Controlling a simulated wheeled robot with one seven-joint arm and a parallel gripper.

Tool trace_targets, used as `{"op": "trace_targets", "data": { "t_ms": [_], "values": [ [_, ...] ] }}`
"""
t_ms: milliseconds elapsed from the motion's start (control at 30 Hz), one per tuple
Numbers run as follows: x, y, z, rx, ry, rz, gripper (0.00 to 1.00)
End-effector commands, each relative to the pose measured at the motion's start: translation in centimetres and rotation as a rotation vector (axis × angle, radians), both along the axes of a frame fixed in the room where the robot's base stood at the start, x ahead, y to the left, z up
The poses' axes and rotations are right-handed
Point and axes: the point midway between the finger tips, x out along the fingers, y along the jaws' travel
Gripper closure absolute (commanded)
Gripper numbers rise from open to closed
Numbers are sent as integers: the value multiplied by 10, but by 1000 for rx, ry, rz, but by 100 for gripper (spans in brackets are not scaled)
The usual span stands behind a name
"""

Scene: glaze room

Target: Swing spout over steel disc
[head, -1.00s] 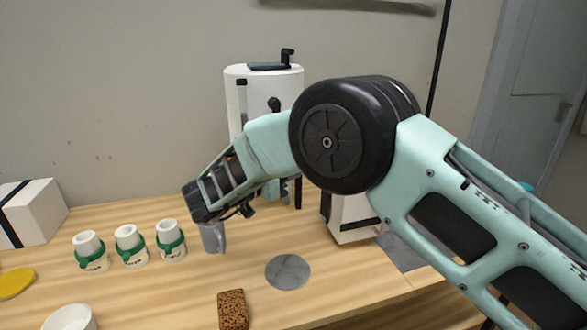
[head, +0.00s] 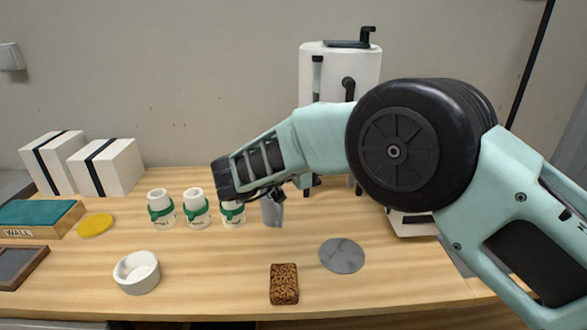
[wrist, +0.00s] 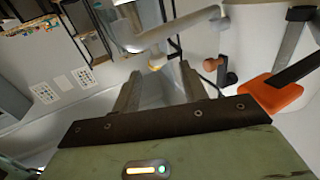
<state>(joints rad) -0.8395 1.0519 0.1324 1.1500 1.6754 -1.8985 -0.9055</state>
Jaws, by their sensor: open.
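The steel disc (head: 342,255), flat, round and grey, lies bare on the wooden table, to the front right of my wrist. A white tank (head: 340,62) with a black tap stands at the back, partly hidden by my arm. In the wrist view a pale grey curved pipe (wrist: 165,32), which looks like the spout, crosses beyond my gripper (wrist: 157,78). My gripper is open and nothing shows held in it. In the head view a grey upright piece (head: 272,210) shows below my wrist; I cannot tell whether it is the spout's end.
A brown sponge-like block (head: 284,284) and a white bowl (head: 137,272) are at the front. White boxes (head: 105,168) and a yellow disc (head: 95,225) are left. An orange piece (wrist: 272,95) shows in the wrist view.

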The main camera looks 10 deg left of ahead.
Motion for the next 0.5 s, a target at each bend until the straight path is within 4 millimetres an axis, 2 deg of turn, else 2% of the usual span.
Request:
{"op": "trace_targets", "data": {
  "t_ms": [33,200,400,500],
  "values": [
    [-7,12,-3,3,-1,3,57],
    [-28,44,-3,2,-2,3,57],
    [-47,72,-1,-1,-3,1,57],
    [-52,80,0,0,-1,1,57]
  ]
}}
